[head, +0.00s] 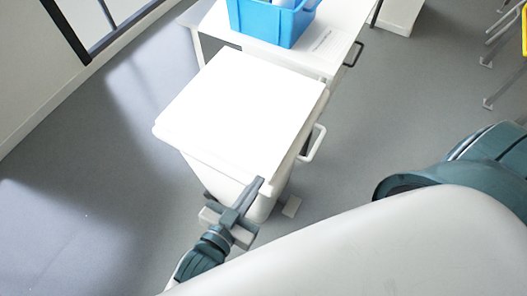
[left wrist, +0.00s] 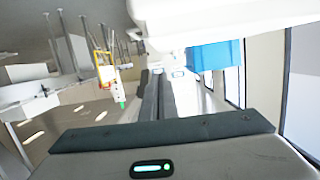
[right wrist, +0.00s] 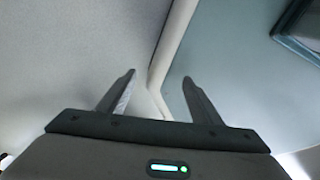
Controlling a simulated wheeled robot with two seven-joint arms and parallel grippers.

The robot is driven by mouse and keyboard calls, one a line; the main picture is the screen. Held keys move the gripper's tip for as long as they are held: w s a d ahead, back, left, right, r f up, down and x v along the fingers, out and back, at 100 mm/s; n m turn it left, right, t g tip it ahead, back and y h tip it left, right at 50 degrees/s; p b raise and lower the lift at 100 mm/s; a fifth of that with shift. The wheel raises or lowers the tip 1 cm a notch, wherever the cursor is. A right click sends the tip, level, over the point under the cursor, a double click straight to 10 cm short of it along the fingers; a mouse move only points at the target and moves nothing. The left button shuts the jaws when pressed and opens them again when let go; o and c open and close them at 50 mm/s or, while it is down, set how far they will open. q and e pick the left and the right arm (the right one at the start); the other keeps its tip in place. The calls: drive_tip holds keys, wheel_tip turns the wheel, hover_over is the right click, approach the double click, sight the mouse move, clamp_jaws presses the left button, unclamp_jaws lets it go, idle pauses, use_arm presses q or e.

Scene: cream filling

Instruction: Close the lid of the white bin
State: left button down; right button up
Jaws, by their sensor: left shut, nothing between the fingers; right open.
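The white bin (head: 213,176) stands on the floor in the middle of the head view. Its white lid (head: 240,105) covers the whole top and looks flat or nearly so; I cannot tell whether a small gap is left under it. My left gripper (head: 257,186) is shut and empty, its fingers at the bin's near right corner by the lid's edge. In the left wrist view the shut fingers (left wrist: 160,95) point forward below a white overhanging surface. My right gripper (right wrist: 158,92) is open and empty, with only plain pale surfaces beyond it.
A white table (head: 333,52) stands behind the bin, with a blue crate (head: 272,22) on it; the crate also shows in the left wrist view (left wrist: 214,55). A white handle (head: 316,144) sticks out on the bin's right. Grey floor is clear to the left.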

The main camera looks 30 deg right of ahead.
use_arm(q)
drive_tip(key=v, duration=0.4)
drive_tip(key=shift+s+a+r+b, duration=0.1)
drive_tip(key=shift+b, duration=0.2)
use_arm(e)
drive_tip(key=shift+w+a+f+t, duration=0.15)
drive_tip(key=shift+w+a, duration=0.15)
drive_tip(key=shift+w, duration=0.25)
drive_tip(key=shift+w+a+f+t, duration=0.15)
drive_tip(key=shift+w+a, duration=0.1)
drive_tip(key=shift+w, duration=0.3)
drive_tip(key=shift+s, duration=0.2)
